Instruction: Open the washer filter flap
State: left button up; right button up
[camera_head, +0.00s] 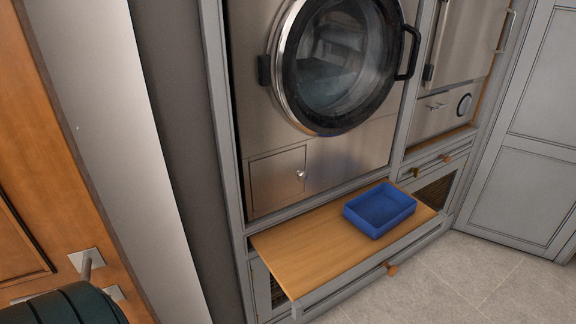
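The washer (350,150) is a steel front-loader with a round glass door (340,65), which is shut. Its filter flap (276,180) is a square steel panel low on the left of the front. The flap looks shut and flush, with a small round knob (301,174) near its right edge. Neither gripper is in view. A dark green rounded shape at the bottom left corner looks like part of my own body.
Below the washer a wooden pull-out shelf (310,250) sticks out, bearing an empty blue tray (381,210) on its right half. A wooden door with a metal handle (88,262) stands at left. Grey tiled floor (490,285) is clear at the bottom right.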

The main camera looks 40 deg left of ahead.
aim_at(275, 178)
jog(key=i+l+u, duration=0.65)
jog(key=i+l, duration=0.15)
